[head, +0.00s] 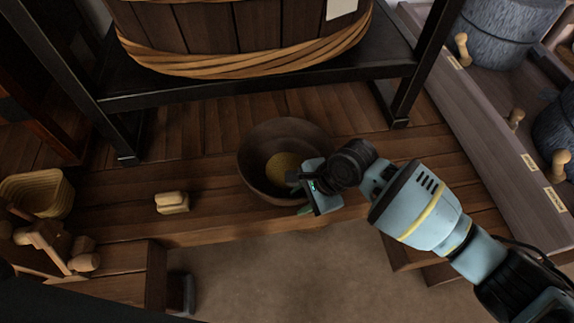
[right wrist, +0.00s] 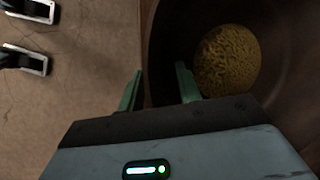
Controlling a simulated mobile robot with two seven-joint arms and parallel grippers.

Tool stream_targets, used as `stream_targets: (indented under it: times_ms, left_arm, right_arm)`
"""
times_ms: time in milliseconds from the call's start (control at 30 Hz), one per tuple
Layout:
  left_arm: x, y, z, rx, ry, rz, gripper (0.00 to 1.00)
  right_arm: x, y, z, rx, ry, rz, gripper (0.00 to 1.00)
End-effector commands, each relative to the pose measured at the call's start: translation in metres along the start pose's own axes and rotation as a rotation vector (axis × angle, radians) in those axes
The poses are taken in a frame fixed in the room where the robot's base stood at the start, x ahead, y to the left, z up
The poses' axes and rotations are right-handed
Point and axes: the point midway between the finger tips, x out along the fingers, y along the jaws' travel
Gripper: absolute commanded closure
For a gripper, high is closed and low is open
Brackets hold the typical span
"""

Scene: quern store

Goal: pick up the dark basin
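The dark basin (head: 252,152) is a round, deep brown bowl standing on the wooden plank platform, with a yellowish grainy heap (head: 283,164) at its bottom. My right gripper (head: 299,195) is at the basin's front right rim, its arm coming in from the right. In the right wrist view the gripper (right wrist: 159,80) is open. One finger is outside the basin (right wrist: 285,80) and the other inside, with the rim between them. I cannot tell if a finger touches the wall. The heap (right wrist: 226,61) shows beyond the inner finger. My left gripper is not in view.
A black metal stand (head: 265,88) with a large wooden tub (head: 225,25) stands close behind the basin. A small wooden block (head: 172,202) and a woven basket (head: 40,192) are to the left. Grey millstones (head: 505,30) sit on the right bench. Bare floor (head: 290,265) lies in front.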

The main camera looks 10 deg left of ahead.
Motion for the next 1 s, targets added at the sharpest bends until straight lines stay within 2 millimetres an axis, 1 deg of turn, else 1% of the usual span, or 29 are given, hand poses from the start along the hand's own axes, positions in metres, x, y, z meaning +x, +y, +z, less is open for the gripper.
stream_targets:
  times_ms: [100, 367, 867, 1000]
  left_arm:
    - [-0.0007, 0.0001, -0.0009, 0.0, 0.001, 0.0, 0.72]
    - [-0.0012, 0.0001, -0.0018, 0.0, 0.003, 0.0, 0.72]
    - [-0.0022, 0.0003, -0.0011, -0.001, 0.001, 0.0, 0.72]
    - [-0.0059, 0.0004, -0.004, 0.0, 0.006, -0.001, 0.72]
  right_arm:
    - [-0.001, -0.0004, 0.0003, 0.0, 0.0, -0.001, 0.66]
    - [-0.0009, -0.0002, 0.0003, 0.0, 0.0, 0.0, 1.0]
    - [-0.0022, -0.0015, 0.0012, -0.002, -0.001, -0.004, 1.0]
    - [-0.0081, -0.0028, 0.0038, -0.001, -0.001, -0.003, 1.0]
